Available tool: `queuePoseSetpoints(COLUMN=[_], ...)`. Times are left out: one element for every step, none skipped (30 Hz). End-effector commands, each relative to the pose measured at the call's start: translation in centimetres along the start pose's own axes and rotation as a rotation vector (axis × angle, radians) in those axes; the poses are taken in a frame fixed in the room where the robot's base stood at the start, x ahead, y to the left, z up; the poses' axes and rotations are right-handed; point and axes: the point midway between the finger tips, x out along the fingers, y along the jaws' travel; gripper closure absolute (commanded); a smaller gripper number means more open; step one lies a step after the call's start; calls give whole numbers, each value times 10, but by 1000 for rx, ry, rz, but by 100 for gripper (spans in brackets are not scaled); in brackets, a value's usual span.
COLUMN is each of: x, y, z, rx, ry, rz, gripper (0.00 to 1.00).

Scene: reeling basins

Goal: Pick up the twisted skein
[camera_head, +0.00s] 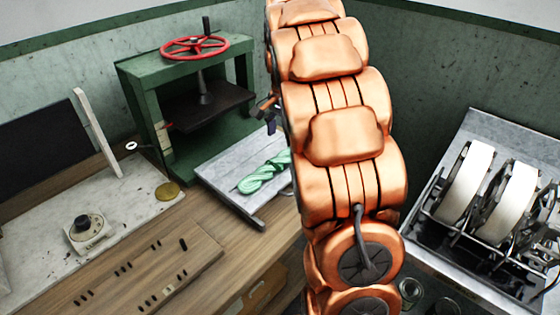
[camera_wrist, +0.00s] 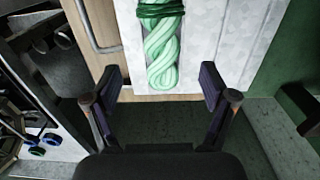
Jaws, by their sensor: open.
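The twisted skein (camera_head: 262,174) is pale green and lies on a grey-white slatted board (camera_head: 222,168) on the wooden bench. My orange arm hides its right end in the head view. In the wrist view the skein (camera_wrist: 163,48) runs upright in the upper middle, with a darker green tie around its upper part. My gripper (camera_wrist: 161,86) is open and empty. Its two dark fingers stand apart, left and right of the skein's lower end, with the skein lined up between them in the picture. I cannot tell the height of the fingers above the skein.
A green press (camera_head: 185,95) with a red handwheel (camera_head: 195,47) stands behind the board. A dial device (camera_head: 88,229), a brass disc (camera_head: 168,191) and a slotted wooden plate (camera_head: 150,270) lie to the left. A metal rack with white reels (camera_head: 465,185) stands at right.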

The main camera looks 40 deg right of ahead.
Motion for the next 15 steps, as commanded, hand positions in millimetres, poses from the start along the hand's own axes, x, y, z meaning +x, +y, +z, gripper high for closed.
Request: queuePoseSetpoints(x=[5, 8, 10, 12, 14, 15, 16, 17, 19, 21, 23, 27, 31, 34, 40], y=[1, 1, 1, 0, 0, 0, 0, 0, -1, -1, -1, -1, -1, -2, -1], z=[1, 1, 1, 1, 1, 1, 1, 2, 2, 3, 3, 4, 5, 6, 7], rx=[-1, -1, -1, -1, -2, -2, -2, -3, -3, -3, -3, -3, -3, -3, -3], ry=[-3, -3, -1, 0, 0, 1, 1, 1, 0, -1, -1, -2, -2, -2, -3], rz=[4, 4, 2, 1, 0, 0, 0, 0, 0, 1, 1, 1, 1, 1, 2], gripper=[17, 17, 17, 17, 17, 17, 17, 17, 17, 17, 17, 17, 17, 17, 17])
